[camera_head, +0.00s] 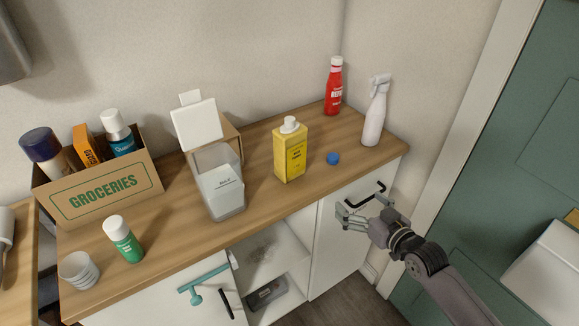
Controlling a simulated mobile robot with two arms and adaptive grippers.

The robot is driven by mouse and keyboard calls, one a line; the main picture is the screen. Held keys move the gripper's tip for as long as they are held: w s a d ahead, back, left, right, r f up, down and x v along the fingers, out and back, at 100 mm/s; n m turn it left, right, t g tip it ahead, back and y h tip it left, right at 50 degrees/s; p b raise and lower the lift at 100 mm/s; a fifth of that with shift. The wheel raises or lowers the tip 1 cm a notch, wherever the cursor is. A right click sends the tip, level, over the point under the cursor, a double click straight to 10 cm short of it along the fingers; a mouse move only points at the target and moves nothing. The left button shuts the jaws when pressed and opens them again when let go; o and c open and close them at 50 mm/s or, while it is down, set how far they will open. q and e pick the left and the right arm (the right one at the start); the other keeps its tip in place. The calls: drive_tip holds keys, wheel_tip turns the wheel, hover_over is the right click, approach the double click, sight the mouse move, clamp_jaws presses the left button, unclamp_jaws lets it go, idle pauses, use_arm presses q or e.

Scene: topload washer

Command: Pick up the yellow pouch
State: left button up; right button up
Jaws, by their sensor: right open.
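The yellow pouch (290,154), box-shaped with a white cap and dark print, stands upright on the wooden counter, right of the middle. Nothing hides its front. My right gripper (345,216) is open, with nothing seen between its fingers. It is to the right of the pouch and nearer the camera, in front of the white cabinet door, apart from the pouch. My left gripper is not in view.
Right of the pouch are a blue cap (333,158), a red bottle (333,88) and a white spray bottle (375,112). Left are a clear container (220,190) and a groceries box (105,193). A black door handle (367,194) is by my right gripper.

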sight(297, 146)
drive_tip(key=s+a+r+n+y+b, duration=0.1)
drive_tip(key=s+a+r+n+y, duration=0.15)
drive_tip(key=r, duration=0.35)
drive_tip(key=s+a+r+n+y+b, duration=0.1)
drive_tip(key=a+r+y, duration=0.1)
drive_tip(key=a+r, duration=0.35)
drive_tip(key=shift+m, duration=0.25)
drive_tip(key=x, duration=0.3)
drive_tip(key=r+x, duration=0.1)
drive_tip(key=x, duration=0.6)
drive_tip(key=shift+w+r+p, duration=0.35)
drive_tip(key=shift+w+p, duration=0.05)
drive_tip(key=shift+w, duration=0.2)
drive_tip(key=shift+f+x, duration=0.1)
drive_tip(key=shift+x, duration=1.3)
drive_tip(key=shift+f+x, duration=0.15)
drive_tip(key=shift+x, duration=1.25)
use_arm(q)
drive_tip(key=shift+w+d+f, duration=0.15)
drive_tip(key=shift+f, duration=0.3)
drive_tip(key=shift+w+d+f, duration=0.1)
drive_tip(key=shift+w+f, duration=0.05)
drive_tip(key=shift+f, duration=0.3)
use_arm(e)
drive_tip(key=shift+s, duration=0.1)
drive_tip(key=c, duration=2)
drive_tip(key=shift+r+t, duration=0.2)
drive_tip(key=shift+t, duration=0.1)
drive_tip(key=shift+c, duration=0.2)
drive_tip(key=shift+r, duration=0.1)
